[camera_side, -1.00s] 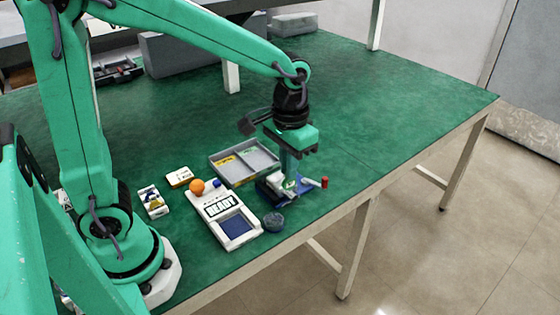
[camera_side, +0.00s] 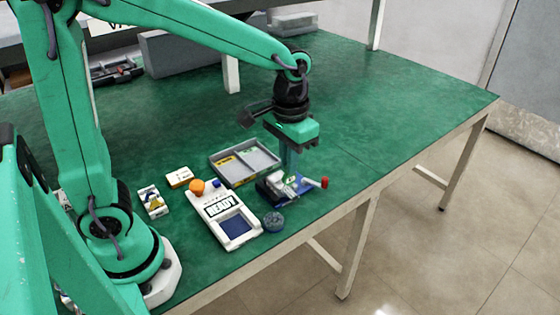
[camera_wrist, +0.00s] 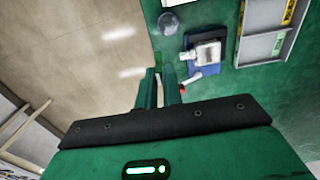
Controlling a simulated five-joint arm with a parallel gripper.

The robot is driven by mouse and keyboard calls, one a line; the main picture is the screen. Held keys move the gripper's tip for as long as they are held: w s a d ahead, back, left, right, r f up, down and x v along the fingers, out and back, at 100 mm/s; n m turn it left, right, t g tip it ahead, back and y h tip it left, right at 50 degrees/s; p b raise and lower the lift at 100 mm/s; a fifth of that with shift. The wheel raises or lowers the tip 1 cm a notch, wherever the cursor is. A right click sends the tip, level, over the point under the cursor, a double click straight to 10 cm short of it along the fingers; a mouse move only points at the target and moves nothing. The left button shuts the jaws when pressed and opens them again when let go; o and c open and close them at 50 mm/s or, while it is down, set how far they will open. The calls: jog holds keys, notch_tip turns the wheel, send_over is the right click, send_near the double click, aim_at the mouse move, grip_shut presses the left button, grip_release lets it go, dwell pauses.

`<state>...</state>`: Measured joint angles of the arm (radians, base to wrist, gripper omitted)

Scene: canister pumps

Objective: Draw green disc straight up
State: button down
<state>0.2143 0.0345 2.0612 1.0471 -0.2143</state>
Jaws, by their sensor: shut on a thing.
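My gripper (camera_side: 289,163) is just above the pump in the side view, pointing down. It is shut on the green disc, which is mostly hidden by the fingers; a small green patch (camera_wrist: 158,60) shows at the fingertips in the wrist view. The canister pump (camera_side: 278,187), a grey-white body on a blue base, stands on the table under the gripper. It also shows in the wrist view (camera_wrist: 206,53), to the right of the fingertips. Its handle has a red end (camera_side: 324,182).
A grey tray (camera_side: 232,181) with yellow and green labels lies behind the pump. A white device reading READY (camera_side: 238,241) and a small round dark container (camera_side: 273,222) are in front. An orange ball (camera_side: 197,187) is at the left. The table's right side is clear.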

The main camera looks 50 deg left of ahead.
jog(key=shift+r, duration=0.6)
jog(key=shift+r, duration=0.35)
jog(key=shift+r, duration=0.35)
jog(key=shift+r, duration=0.35)
jog(key=shift+r, duration=0.35)
jog(key=shift+a, duration=0.1)
